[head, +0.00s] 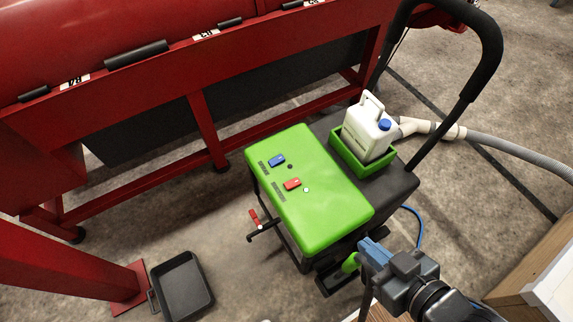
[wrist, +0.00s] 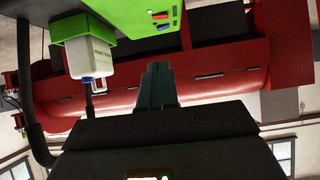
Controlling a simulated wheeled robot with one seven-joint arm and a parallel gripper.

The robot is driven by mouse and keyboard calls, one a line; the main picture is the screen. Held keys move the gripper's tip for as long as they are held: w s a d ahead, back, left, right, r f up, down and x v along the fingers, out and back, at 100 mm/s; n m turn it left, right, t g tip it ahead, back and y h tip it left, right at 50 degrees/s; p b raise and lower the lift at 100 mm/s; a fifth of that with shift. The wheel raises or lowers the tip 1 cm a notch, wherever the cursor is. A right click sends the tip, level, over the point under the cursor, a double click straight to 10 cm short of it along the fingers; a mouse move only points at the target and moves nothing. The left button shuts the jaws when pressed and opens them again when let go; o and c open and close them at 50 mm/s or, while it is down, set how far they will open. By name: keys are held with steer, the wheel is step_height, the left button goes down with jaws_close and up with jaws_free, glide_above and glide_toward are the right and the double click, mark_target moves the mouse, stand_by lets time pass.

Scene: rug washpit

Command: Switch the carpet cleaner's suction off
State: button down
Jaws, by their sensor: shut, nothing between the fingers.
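The carpet cleaner has a bright green top (head: 325,215), with a blue rocker switch (head: 277,161) and a red rocker switch (head: 292,184) on it. A dark dot sits beside the blue switch and a pale dot beside the red one. The labels are too small to read. In the wrist view the red switch (wrist: 160,17) and blue switch (wrist: 163,29) show at the top edge. My gripper (head: 370,250) is shut and empty, beside the cleaner's near right corner, apart from both switches. Its fingers (wrist: 158,75) also show in the wrist view.
A white jug (head: 368,130) with a blue cap stands in a green holder behind the top. A black push handle (head: 480,75) rises at the right. A grey hose (head: 510,150) runs right. A red-tipped lever (head: 255,219) sticks out left. A black tray (head: 182,287) lies on the floor.

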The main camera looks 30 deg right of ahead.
steer(key=w+f+g, duration=0.3)
steer(key=w+f, duration=0.4)
steer(key=w, duration=0.1)
step_height(320, 180, up, 5)
steer(key=g+y, duration=0.2)
steer(key=g, duration=0.6)
glide_above(288, 183)
steer(key=d, duration=0.2)
steer(key=shift+d+r, duration=0.2)
steer(key=shift+r, duration=0.1)
steer(key=f, duration=0.4)
steer(key=a+f+b, duration=0.1)
steer(key=f, duration=0.4)
steer(key=a+f+b, duration=0.1)
steer(key=f, duration=0.4)
